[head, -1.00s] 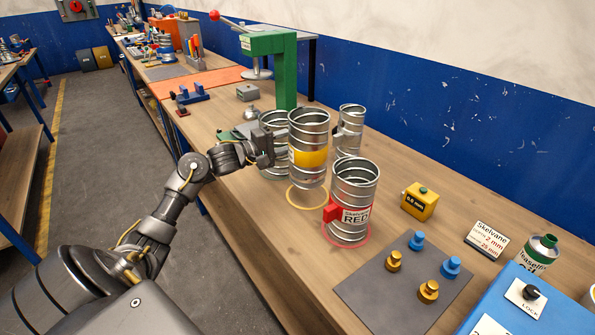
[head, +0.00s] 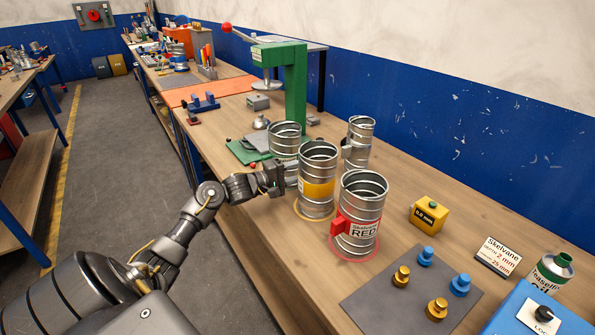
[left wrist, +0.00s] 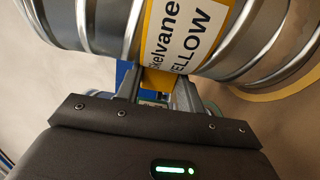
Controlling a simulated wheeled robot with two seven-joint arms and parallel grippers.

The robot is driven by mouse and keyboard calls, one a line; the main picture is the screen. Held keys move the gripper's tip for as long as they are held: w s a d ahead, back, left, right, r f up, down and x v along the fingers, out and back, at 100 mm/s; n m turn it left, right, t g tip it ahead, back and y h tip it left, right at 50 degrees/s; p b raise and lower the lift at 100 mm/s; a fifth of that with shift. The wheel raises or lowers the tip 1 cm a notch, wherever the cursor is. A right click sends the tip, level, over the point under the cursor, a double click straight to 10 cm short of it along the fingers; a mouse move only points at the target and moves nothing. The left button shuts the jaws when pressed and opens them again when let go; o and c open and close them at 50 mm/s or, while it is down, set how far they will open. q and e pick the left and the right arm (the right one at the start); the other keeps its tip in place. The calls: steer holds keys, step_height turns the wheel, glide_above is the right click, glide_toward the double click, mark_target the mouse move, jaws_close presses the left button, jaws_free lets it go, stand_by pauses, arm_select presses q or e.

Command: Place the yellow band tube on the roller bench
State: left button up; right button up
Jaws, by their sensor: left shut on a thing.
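The yellow band tube (head: 317,188) is a ribbed metal cylinder, upright above the wooden bench (head: 275,245). Its base is inside or just above a thin yellow ring (head: 298,213) marked on the bench top; I cannot tell if it touches the wood. My left gripper (head: 281,180) comes from the left and is shut at the tube's side. In the left wrist view, the fingers (left wrist: 156,88) close on a yellow tab below the yellow label (left wrist: 178,32). Part of the ring (left wrist: 285,92) shows there too. My right gripper is not in view.
A red-labelled tube (head: 359,215) stands in a red ring close at the right. Two plain metal tubes (head: 284,139) (head: 360,130) stand behind. A green press (head: 295,85) is further back. A grey mat (head: 410,295) with blue and brass knobs lies in front.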

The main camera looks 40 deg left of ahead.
arm_select(q)
steer(key=o, duration=1.2)
steer(key=shift+f, duration=0.1)
steer(key=b+v, duration=0.1)
steer(key=v, duration=1.1)
